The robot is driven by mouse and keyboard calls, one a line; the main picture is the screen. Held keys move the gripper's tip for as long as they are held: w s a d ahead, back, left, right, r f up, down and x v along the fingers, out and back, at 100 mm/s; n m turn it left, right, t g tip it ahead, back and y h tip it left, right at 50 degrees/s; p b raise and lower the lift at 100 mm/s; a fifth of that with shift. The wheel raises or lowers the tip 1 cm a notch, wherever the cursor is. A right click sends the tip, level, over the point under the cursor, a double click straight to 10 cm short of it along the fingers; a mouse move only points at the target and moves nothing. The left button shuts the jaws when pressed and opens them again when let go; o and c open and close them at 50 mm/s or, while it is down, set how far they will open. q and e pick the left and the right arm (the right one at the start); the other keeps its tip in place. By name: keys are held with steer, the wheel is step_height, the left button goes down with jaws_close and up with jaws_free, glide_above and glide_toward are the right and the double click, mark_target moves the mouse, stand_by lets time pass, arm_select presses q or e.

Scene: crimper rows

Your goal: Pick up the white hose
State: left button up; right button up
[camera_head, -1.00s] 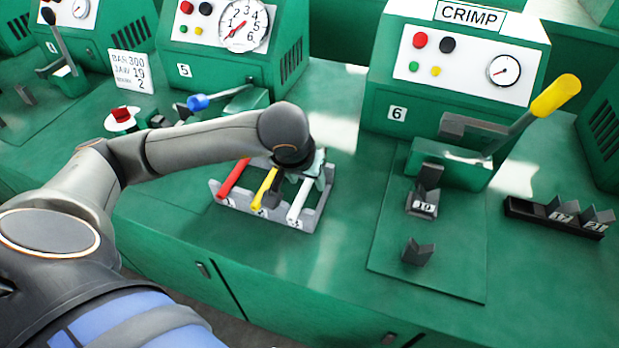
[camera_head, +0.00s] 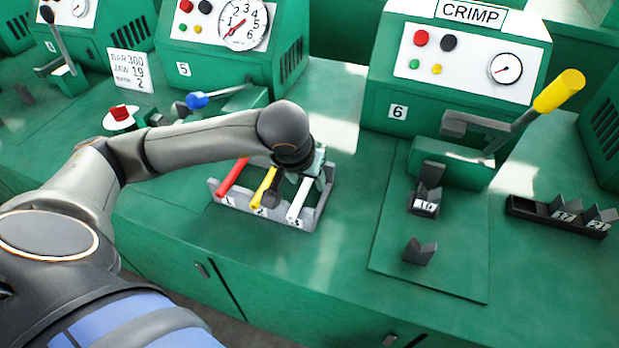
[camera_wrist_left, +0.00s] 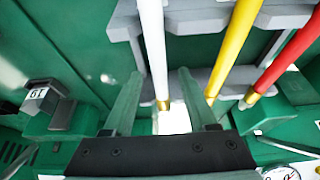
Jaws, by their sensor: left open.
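The white hose (camera_head: 299,199) lies in the right slot, marked 3, of a grey rack (camera_head: 322,203) on the green bench. It also shows in the left wrist view (camera_wrist_left: 153,45), with a brass-coloured end. My left gripper (camera_head: 314,165) is over the rack at the far end of the white hose, partly hidden by my arm. In the left wrist view the left gripper (camera_wrist_left: 160,76) is open, with one finger on each side of the white hose and gaps between. My right gripper is not in view.
A yellow hose (camera_head: 263,188) and a red hose (camera_head: 233,176) lie in the same rack, left of the white one; the yellow is close to a finger. Crimper 6 (camera_head: 460,70) with a yellow-handled lever stands right. The bench in front of the rack is clear.

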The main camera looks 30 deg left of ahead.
arm_select(q)
jaws_close()
stand_by(0.5)
